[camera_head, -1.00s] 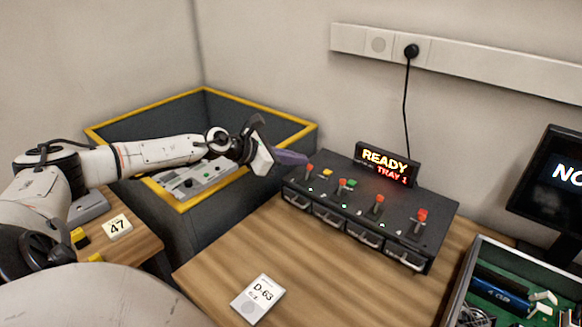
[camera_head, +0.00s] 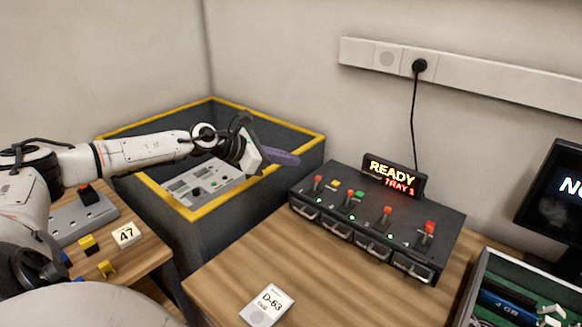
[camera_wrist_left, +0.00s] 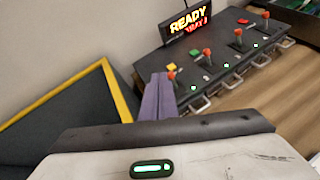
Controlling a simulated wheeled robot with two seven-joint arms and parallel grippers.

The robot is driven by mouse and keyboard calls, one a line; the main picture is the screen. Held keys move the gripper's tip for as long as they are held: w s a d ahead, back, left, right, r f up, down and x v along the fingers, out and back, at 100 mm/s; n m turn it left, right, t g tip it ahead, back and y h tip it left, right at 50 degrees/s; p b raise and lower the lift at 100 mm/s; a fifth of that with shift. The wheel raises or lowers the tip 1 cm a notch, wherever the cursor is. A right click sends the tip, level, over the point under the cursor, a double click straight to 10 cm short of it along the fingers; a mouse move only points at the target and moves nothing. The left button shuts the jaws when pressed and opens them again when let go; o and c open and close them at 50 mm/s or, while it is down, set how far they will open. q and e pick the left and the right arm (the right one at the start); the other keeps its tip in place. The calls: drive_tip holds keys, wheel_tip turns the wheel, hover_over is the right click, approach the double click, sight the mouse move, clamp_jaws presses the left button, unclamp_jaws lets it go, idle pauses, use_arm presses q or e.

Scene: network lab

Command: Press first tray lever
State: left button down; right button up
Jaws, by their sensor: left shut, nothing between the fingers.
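The black tray unit (camera_head: 372,222) stands on the wooden table with a row of red-topped levers along its top and handled drawers in front. The first lever (camera_head: 318,183) is at its left end; it also shows in the left wrist view (camera_wrist_left: 171,73). A sign (camera_head: 394,176) on the unit reads READY, TRAY 1. My left gripper (camera_head: 296,159) is shut and empty, its purple fingers above and left of the first lever, apart from it in the head view. In the left wrist view the fingertips (camera_wrist_left: 160,80) appear just beside that lever. My right gripper is not in view.
A dark bin with a yellow rim (camera_head: 208,207) stands left of the table, under my left arm. A D-63 card (camera_head: 268,304) lies at the table's front. A green-lined crate (camera_head: 500,290) and a monitor (camera_head: 556,190) are at the right. A side table with a 47 tag (camera_head: 126,235) is at left.

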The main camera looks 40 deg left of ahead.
use_arm(q)
wheel_tip(320, 180, up, 8)
drive_tip(key=s+a+b, duration=0.1)
drive_tip(key=a, duration=0.1)
drive_tip(key=shift+s+a+b, duration=0.15)
drive_tip(key=shift+s+b, duration=0.05)
drive_tip(key=shift+b, duration=0.15)
